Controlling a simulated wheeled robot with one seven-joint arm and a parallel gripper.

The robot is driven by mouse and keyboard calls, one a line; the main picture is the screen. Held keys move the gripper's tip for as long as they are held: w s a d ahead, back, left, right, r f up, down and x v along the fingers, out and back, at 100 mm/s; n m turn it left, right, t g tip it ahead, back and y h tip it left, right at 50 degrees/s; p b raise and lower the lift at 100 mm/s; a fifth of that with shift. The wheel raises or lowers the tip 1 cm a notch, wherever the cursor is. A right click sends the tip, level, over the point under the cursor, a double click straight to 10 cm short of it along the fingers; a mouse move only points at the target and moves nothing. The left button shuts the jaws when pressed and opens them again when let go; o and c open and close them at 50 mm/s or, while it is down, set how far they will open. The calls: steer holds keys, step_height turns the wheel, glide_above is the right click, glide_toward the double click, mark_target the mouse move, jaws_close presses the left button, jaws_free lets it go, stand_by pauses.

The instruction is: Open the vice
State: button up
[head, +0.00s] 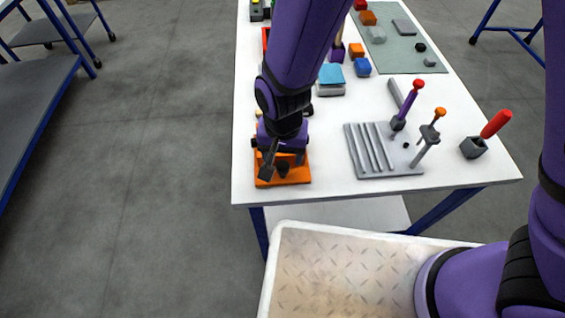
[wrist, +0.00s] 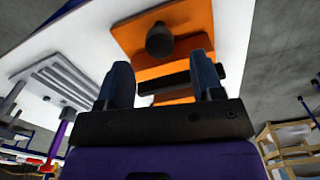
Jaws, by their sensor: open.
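The orange vice (head: 297,177) stands at the near left corner of the white table, partly hidden by my arm. The wrist view shows its orange body (wrist: 190,22) with a round dark knob (wrist: 160,40) and a dark bar (wrist: 165,82) across the orange. My gripper (wrist: 160,63) is open, its two fingers spread either side of the bar and knob as seen from the wrist. In the head view my gripper (head: 284,150) is over the vice. I cannot tell whether the fingers touch it.
To the right are a grey ribbed block (head: 382,160), upright tools with purple and orange handles, and a red-handled tool (head: 490,130) in a grey holder. A blue-topped block (head: 331,78) and a green mat (head: 400,50) with small blocks lie farther back. The table's left edge is close by.

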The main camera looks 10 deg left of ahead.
mark_target(283, 165)
steer(key=shift+f, duration=2.45)
steer(key=c, duration=0.9)
